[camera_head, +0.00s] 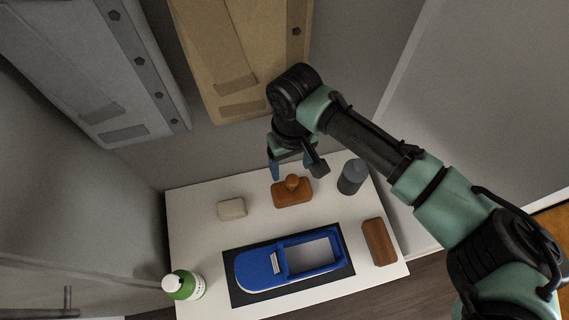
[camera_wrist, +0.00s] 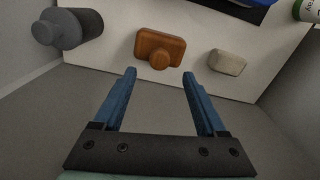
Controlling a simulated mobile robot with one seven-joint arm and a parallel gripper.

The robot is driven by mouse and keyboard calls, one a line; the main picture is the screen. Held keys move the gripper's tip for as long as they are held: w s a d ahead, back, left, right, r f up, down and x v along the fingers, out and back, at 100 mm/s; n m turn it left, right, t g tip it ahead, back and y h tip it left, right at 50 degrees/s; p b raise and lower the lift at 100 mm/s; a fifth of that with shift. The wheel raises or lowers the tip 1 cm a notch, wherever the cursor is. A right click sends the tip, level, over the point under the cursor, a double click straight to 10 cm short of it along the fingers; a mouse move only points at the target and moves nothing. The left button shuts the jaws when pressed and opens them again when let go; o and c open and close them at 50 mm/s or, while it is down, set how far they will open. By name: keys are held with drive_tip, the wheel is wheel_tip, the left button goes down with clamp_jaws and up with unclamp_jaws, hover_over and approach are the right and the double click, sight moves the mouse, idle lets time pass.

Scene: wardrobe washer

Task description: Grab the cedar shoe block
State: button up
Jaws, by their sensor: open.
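An orange-brown wooden block with a round knob (camera_head: 291,194) lies on the white tabletop near its back edge. It also shows in the wrist view (camera_wrist: 172,46), just beyond my fingertips. A second, plain reddish-brown block (camera_head: 379,242) lies at the table's right side. Both look wooden; I cannot tell for certain which is the cedar shoe block. My gripper (camera_head: 291,170) is open and empty, with blue fingers. It is above and behind the knobbed block, apart from it. In the wrist view, the knobbed block is centred ahead of the spread fingers (camera_wrist: 159,75).
A grey bottle (camera_head: 352,177) stands right of the knobbed block, and a beige bar (camera_head: 232,209) lies left of it. A blue tray-like case (camera_head: 262,272) lies on a dark mat (camera_head: 235,293) in front. A green-white bottle (camera_head: 184,285) stands front left. Garments (camera_head: 225,55) hang behind.

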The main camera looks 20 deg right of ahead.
sight(292, 180)
drive_tip(key=shift+f, duration=0.2)
drive_tip(key=f, duration=0.4)
drive_tip(key=f+p, duration=0.1)
drive_tip(key=f, duration=0.2)
drive_tip(key=shift+s+d, duration=0.1)
drive_tip(key=shift+s, duration=0.25)
clamp_jaws()
drive_tip(key=shift+r, duration=0.1)
idle(0.8)
